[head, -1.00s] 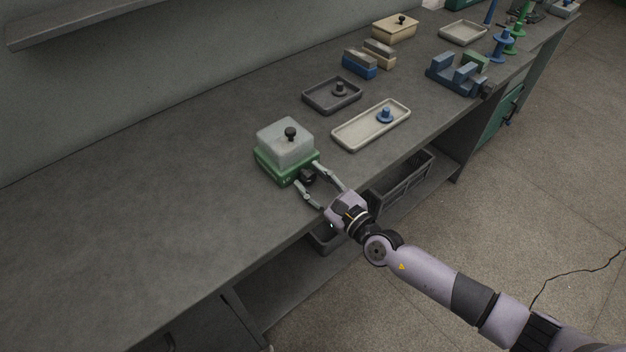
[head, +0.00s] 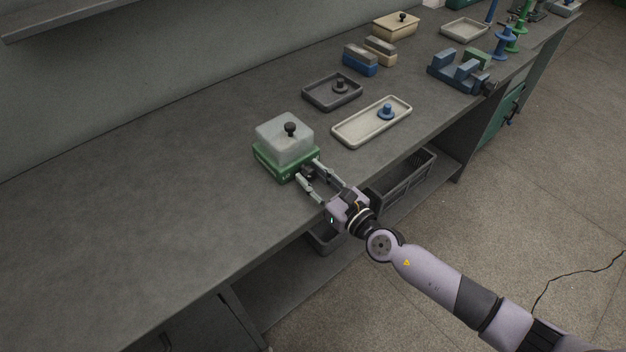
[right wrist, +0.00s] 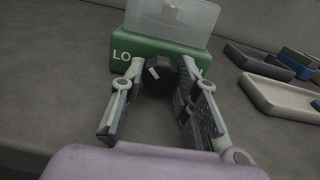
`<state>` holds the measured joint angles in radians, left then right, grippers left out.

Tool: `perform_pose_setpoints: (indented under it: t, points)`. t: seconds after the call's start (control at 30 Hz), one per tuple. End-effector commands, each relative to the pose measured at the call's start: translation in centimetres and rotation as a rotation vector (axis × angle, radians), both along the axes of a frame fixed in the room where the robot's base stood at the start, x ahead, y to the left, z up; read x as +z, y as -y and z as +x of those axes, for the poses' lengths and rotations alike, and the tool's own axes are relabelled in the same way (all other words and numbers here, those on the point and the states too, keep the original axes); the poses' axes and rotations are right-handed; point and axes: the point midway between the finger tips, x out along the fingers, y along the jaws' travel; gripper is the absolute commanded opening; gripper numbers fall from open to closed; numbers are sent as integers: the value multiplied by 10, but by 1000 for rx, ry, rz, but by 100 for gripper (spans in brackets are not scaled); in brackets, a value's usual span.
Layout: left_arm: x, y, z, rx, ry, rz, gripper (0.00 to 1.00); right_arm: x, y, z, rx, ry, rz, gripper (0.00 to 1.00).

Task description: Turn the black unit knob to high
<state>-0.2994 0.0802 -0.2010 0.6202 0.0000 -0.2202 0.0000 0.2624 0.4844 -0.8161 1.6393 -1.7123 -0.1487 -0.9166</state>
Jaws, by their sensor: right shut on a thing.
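The green unit (head: 283,165) with a clear, pale cover (head: 284,140) stands near the front edge of the bench. Its black knob (right wrist: 160,78) is on the front face, with a white mark tilted toward the upper left. My right gripper (head: 309,173) is shut on the knob, one finger on each side. The knob also shows in the head view (head: 307,173), partly hidden by the fingers. My left gripper is not in view.
A pale tray (head: 347,135) with a blue knobbed piece and a dark tray (head: 318,103) lie right of the unit. Blue blocks (head: 455,75) stand farther along. The bench left of the unit is clear. A dark crate (head: 405,180) sits below.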

Motion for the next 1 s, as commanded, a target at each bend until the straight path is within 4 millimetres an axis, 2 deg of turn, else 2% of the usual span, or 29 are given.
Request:
perform_pose_setpoints:
  t: [0.23,0.27,0.53,0.87,1.0]
  points:
    - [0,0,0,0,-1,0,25,0,0,0,1,-3,1,1]
    - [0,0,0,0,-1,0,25,0,0,0,1,-3,1,29]
    - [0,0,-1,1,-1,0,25,0,0,0,1,-3,0,47]
    - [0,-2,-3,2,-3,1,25,0,1,-1,1,-1,0,49]
    - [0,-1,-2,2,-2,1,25,-1,9,-11,0,-3,-1,49]
